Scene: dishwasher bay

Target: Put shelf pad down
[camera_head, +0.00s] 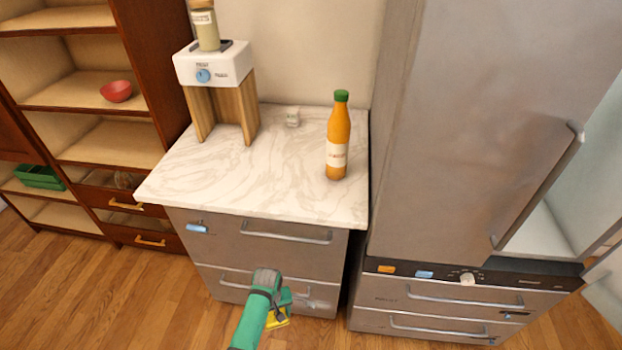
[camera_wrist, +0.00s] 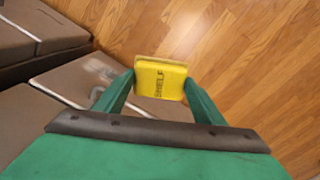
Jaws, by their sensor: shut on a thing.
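The shelf pad (camera_wrist: 160,80) is a yellow block with dark lettering that reads "SHELF". My gripper (camera_wrist: 158,88) is shut on it, with one green finger at each side of the pad in the wrist view. In the head view, my gripper (camera_head: 278,305) is low in front of the lower drawer of the cabinet under the marble counter. The yellow pad (camera_head: 277,322) shows partly there, beneath the gripper. The wrist view shows wooden floor behind the pad. I cannot tell how high the pad is above the floor.
A marble-topped counter (camera_head: 255,180) holds an orange bottle (camera_head: 338,140) and a white appliance (camera_head: 212,65). A wooden shelf unit with a red bowl (camera_head: 116,91) and a green crate (camera_head: 40,177) stands left. A grey fridge (camera_head: 480,120) stands right. Floor (camera_head: 130,300) at lower left is clear.

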